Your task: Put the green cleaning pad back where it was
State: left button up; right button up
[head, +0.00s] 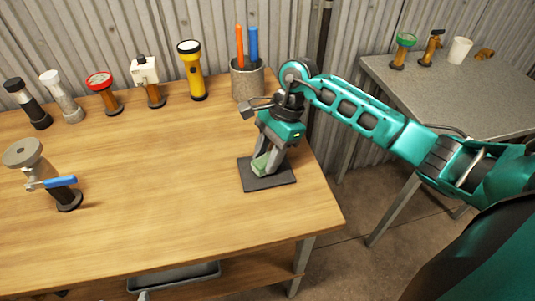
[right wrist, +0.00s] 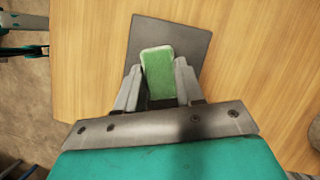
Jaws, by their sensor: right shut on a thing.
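The green cleaning pad (head: 259,165) is between the fingers of my right gripper (head: 266,164), over a dark square mat (head: 280,182) near the table's front right corner. In the right wrist view the pad (right wrist: 158,68) sits between the two grey fingers of the right gripper (right wrist: 158,88), which are shut on it. The mat (right wrist: 190,35) lies beneath the pad there. I cannot tell whether the pad touches the mat. My left gripper is not in view.
A grey pot (head: 247,82) with an orange and a blue marker stands behind the gripper. A yellow flashlight (head: 193,75) and several fittings line the table's back. A valve with a blue lever (head: 60,182) stands at left. The wooden table's middle (head: 150,170) is clear.

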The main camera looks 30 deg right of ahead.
jog(key=shift+f, duration=0.25)
jog(key=o, duration=0.9)
jog(key=shift+r, duration=0.1)
jog(key=shift+o, duration=0.2)
jog(key=shift+r, duration=0.15)
jog(key=v, duration=1.2)
